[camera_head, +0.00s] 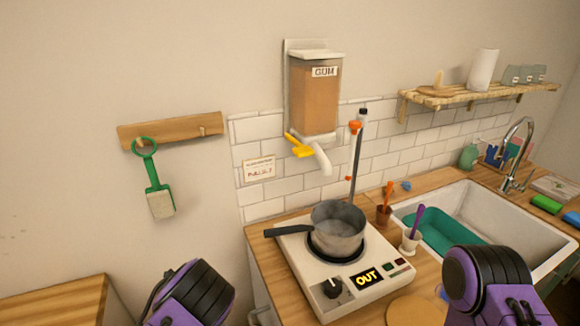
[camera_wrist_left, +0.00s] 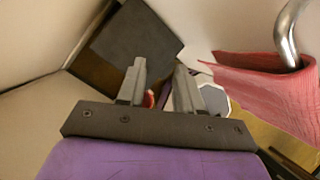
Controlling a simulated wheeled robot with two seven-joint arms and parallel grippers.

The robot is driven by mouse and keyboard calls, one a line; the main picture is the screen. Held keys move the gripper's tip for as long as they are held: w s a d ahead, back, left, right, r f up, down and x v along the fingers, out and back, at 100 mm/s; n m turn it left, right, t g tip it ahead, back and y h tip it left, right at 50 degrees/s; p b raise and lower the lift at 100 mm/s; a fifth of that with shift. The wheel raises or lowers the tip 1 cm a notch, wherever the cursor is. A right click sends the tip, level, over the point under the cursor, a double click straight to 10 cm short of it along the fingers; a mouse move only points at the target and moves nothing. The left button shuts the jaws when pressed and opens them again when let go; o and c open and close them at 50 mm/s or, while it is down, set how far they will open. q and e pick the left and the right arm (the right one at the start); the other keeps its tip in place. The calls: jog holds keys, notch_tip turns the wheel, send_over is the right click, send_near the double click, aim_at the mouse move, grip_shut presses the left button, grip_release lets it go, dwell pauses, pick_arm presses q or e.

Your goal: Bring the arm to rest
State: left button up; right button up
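In the left wrist view my left gripper (camera_wrist_left: 159,80) has its two grey fingers apart with a gap between them, and I see nothing held. Something small and red shows past the fingers, too little of it to name. In the head view only the purple and black upper parts of my two arms show, at the bottom edge left of the hotplate and at the lower right. Both grippers are outside the head view. My right gripper is hidden from both views.
A grey pot (camera_head: 339,229) sits on the white hotplate (camera_head: 301,271), whose display reads OUT. The sink (camera_head: 484,198) is to the right. A gum dispenser (camera_head: 314,100) and a green-handled brush (camera_head: 153,185) hang on the wall. Red cloth (camera_wrist_left: 265,90) hangs near my left gripper.

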pick_arm(q)
jog(key=s+a+f+m+t+y+b, duration=0.1)
jog(key=s+a+f+m+y+b, duration=0.15)
jog(key=s+m, duration=0.6)
jog(key=s+a+f+m+t+y+b, duration=0.1)
jog(key=s+a+f+m+y, duration=0.3)
jog(key=m, duration=0.8)
jog(key=s+a+m+t+h+b, duration=0.1)
jog(key=s+a+m+b, duration=0.1)
jog(key=s+m, duration=0.7)
jog(key=s+d+n+g+y+b, duration=0.2)
jog(key=s+n, duration=0.4)
jog(key=s, duration=0.3)
jog(key=shift+d+f+g+b, duration=0.2)
jog(key=shift+f+g+b, duration=0.1)
jog(key=shift+b, duration=0.4)
jog(key=shift+n, duration=0.25)
